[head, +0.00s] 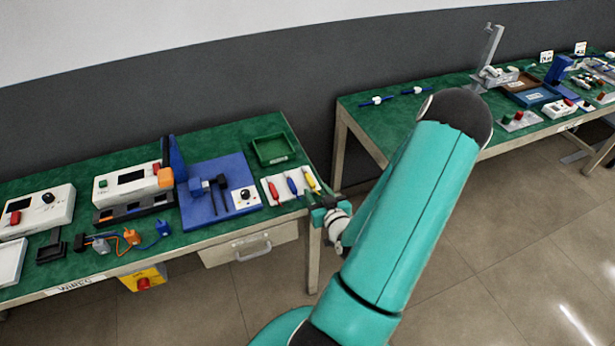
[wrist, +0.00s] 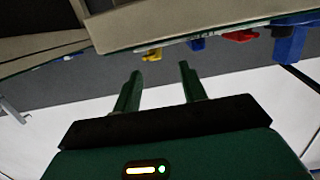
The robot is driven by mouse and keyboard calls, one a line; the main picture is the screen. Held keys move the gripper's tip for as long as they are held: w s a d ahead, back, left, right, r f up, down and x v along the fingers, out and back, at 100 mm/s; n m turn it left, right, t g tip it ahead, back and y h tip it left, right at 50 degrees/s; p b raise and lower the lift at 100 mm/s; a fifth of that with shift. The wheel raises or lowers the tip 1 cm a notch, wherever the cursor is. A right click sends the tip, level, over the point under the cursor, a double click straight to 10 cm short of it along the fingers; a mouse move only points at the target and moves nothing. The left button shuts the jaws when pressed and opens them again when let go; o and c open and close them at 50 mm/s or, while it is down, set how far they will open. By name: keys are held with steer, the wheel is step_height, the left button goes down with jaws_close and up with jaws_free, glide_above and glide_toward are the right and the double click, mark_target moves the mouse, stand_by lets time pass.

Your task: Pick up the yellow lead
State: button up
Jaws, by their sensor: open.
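The yellow lead (head: 312,180) lies at the right end of a white tray (head: 271,201), beside a blue lead (head: 291,186) and a red lead (head: 273,191). The tray is near the right end of the left green bench. My gripper (head: 320,206) is at that bench's front right corner, just in front of the yellow lead and apart from it. In the wrist view, which looks upside down, my gripper (wrist: 160,68) is open with nothing between its fingers. A small yellow piece (wrist: 152,54) shows beyond the fingertips, probably the yellow lead.
A green bin (head: 273,150) stands behind the tray. A blue board (head: 219,190) with a white knob box (head: 245,198) is to its left. A second green bench (head: 375,122) stands at the right, with a gap between the benches. Open tiled floor lies in front.

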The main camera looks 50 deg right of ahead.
mark_target(307, 173)
steer(key=x, duration=0.9)
steer(key=shift+d, duration=0.25)
jaws_close()
steer(key=shift+w+r, duration=0.1)
